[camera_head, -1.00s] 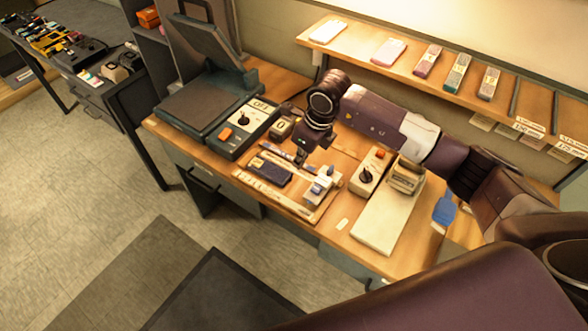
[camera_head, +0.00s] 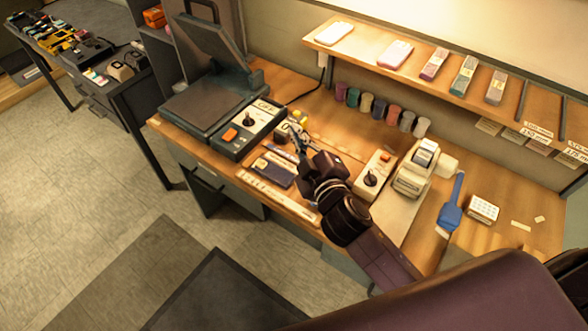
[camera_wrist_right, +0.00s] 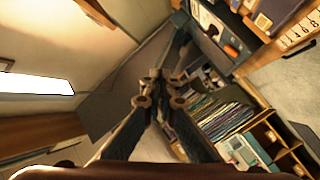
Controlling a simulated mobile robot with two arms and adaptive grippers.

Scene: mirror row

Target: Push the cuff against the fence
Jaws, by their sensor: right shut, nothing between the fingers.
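A dark blue flat piece, which looks like the cuff (camera_head: 272,170), lies on the wooden board on the bench in the head view. It also shows at the top of the right wrist view (camera_wrist_right: 272,12). A pale ruled strip (camera_head: 272,192) runs along the board's front edge. I cannot tell which edge of the board is the fence. My right gripper (camera_head: 295,130) is shut and empty. Its fingers point up and left, above the board's back right side, apart from the cuff. The gripper and forearm hide the board's right part. My left gripper is out of view.
A heat press (camera_head: 205,107) with a control box (camera_head: 250,128) stands left. A switch box (camera_head: 372,175), a cream device (camera_head: 411,180) and a blue tool (camera_head: 451,208) lie right. Several coloured spools (camera_head: 380,108) stand at the back, below a shelf (camera_head: 400,65).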

